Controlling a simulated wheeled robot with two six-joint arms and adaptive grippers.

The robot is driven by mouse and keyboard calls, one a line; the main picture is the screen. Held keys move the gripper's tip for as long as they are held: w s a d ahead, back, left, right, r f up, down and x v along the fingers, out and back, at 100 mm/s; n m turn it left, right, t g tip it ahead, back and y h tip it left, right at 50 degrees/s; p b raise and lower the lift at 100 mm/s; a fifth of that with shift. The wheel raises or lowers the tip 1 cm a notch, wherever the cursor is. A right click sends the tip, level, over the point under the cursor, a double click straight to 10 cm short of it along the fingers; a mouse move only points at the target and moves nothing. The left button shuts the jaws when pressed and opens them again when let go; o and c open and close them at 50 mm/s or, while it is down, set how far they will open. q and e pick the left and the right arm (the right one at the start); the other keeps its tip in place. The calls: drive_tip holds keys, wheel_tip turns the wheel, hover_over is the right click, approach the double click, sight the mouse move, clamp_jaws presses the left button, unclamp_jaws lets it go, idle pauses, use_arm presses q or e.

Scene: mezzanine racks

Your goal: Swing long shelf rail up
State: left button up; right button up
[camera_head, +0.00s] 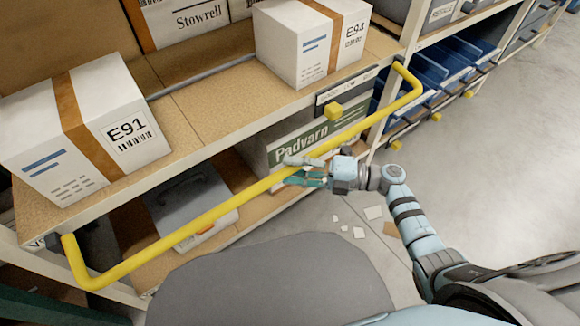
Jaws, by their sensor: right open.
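The long yellow shelf rail (195,223) runs across the front of the rack, from a bent end at the lower left to a bent end at the upper right. It hangs below the edge of the upper shelf (188,137). My right gripper (290,170) is at the rail, right of its middle, with its fingers open, one above and one below the bar. Whether the fingers touch the rail is hard to tell. My left gripper is not in view.
A box marked E91 (115,95) and a box marked E94 (296,55) stand on the upper shelf. A Padvarn box (262,150) and a grey case (190,205) sit below. Blue bins (432,68) are at right.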

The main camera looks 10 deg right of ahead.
drive_tip(key=shift+w+a, duration=0.25)
drive_tip(key=shift+a, duration=0.35)
clamp_jaws()
